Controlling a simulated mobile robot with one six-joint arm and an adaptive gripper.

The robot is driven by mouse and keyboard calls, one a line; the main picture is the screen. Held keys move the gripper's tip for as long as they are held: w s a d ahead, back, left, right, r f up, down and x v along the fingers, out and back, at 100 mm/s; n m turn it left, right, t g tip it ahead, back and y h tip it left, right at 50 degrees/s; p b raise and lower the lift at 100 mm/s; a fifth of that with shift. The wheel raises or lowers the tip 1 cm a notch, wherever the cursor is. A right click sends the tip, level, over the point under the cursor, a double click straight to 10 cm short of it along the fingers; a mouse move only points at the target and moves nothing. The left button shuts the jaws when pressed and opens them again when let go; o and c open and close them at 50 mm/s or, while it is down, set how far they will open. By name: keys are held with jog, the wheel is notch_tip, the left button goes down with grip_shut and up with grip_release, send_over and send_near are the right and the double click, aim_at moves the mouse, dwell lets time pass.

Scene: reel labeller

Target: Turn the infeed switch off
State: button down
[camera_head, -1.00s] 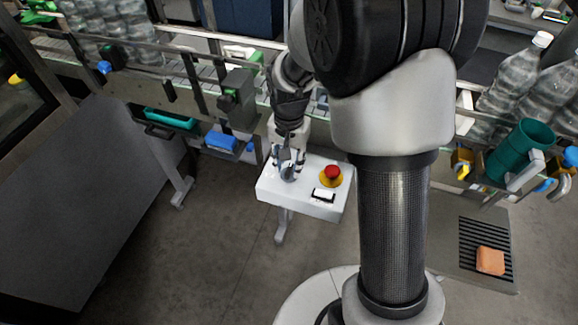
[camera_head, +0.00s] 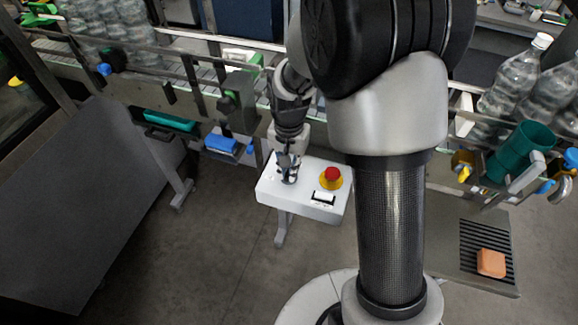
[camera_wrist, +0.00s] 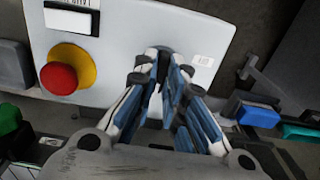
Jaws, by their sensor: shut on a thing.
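The infeed switch is a dark rotary knob (camera_wrist: 163,53) on the white control box (camera_head: 265,190), left of the red button; my fingers cover most of it. My gripper (camera_head: 288,172) is over the left part of the box, pointing down. In the wrist view my gripper (camera_wrist: 168,75) has its blue-padded fingers closed together on the knob. Which way the knob points is hidden by the fingers.
A red emergency button (camera_head: 332,174) on a yellow base sits right of my gripper, with a labelled black-and-white plate (camera_head: 324,197) in front. The conveyor (camera_head: 180,75) with bottles runs behind. A teal cup (camera_head: 520,150) stands at the right.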

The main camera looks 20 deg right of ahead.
dwell(0.4)
jog(key=n, duration=0.4)
jog(key=shift+n+p, duration=0.3)
jog(key=shift+p, duration=0.05)
jog(key=n, duration=0.4)
jog(key=shift+n, duration=0.3)
jog(key=n+p, duration=0.1)
jog(key=n, duration=0.3)
jog(key=shift+n, duration=2.4)
jog(key=c, duration=1.7)
grip_release()
jog(key=shift+o, duration=0.2)
jog(key=shift+r, duration=0.1)
